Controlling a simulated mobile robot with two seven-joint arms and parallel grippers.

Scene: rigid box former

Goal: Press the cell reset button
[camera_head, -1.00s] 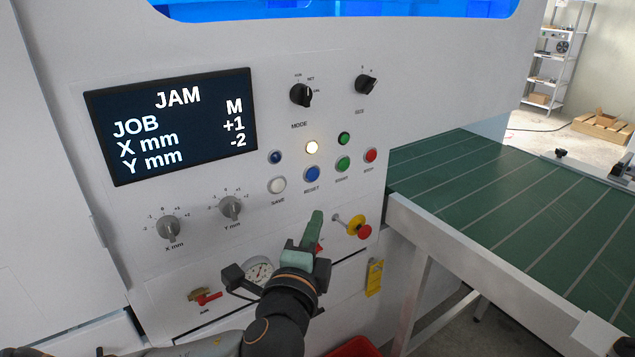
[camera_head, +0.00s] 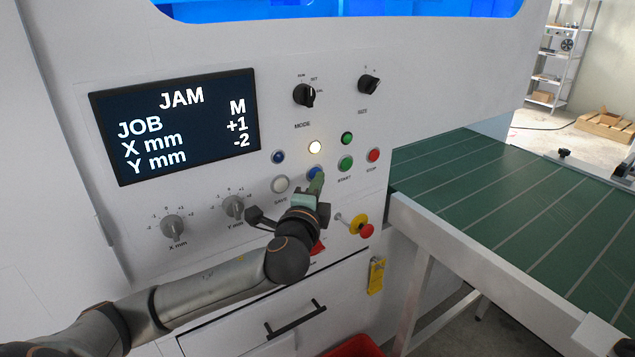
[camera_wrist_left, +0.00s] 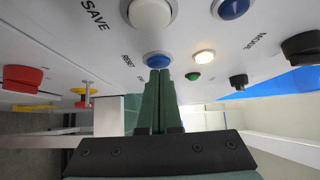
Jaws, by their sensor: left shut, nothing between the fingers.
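The blue reset button (camera_head: 314,173) sits on the white machine panel, under a lit white lamp (camera_head: 316,147). Its label is hidden by my gripper in the head view, but RESET shows beside the button (camera_wrist_left: 158,58) in the left wrist view. My left gripper (camera_head: 317,184) is shut and empty, with its green fingers pointing at the panel. Its fingertips (camera_wrist_left: 159,74) overlap the button's lower edge in both views. I cannot tell whether they touch it. My right gripper is not in view.
The white save button (camera_head: 281,184), green start button (camera_head: 346,163) and red stop button (camera_head: 373,155) are close by. A red-and-yellow knob (camera_head: 362,227) sticks out lower right. The screen (camera_head: 175,125) reads JAM. A green conveyor (camera_head: 510,200) runs at right.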

